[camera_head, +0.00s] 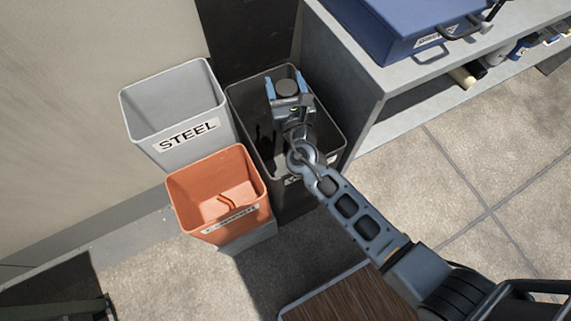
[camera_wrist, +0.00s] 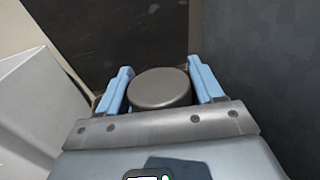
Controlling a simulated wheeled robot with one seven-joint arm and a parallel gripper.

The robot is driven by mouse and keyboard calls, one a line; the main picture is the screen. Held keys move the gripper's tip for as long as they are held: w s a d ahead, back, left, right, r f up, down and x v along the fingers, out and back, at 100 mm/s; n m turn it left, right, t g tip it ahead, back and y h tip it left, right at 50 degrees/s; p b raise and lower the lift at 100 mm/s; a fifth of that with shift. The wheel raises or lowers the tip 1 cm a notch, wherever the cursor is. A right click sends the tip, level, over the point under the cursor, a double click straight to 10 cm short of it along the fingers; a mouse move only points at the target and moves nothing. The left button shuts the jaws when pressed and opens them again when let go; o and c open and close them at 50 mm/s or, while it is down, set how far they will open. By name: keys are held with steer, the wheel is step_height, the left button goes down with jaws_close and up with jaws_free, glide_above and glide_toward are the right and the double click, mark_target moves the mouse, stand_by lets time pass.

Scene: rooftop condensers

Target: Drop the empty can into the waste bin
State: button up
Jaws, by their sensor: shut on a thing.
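The can (camera_head: 287,88) shows as a dark grey round top between the blue fingers of my gripper (camera_head: 287,89). In the wrist view the can (camera_wrist: 160,88) sits between both fingers of my gripper (camera_wrist: 161,90), which is shut on it. My gripper and the can are over the dark bin (camera_head: 240,108), within its rim as seen from the head camera. The lower part of the can is hidden. The dark bin's label is mostly covered by my arm.
A grey bin labelled STEEL (camera_head: 178,108) stands left of the dark bin. An orange bin (camera_head: 205,185) with a small bent orange piece inside stands in front. A grey shelf unit (camera_head: 350,60) with a blue case (camera_head: 405,30) on top is close on the right.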

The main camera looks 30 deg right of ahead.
steer(key=shift+f+b, duration=0.75)
steer(key=shift+f, duration=0.55)
steer(key=o, duration=1.1)
steer(key=shift+s, duration=0.1)
steer(key=v, duration=0.7)
steer(key=shift+s+a, duration=0.15)
steer(key=shift+s, duration=0.15)
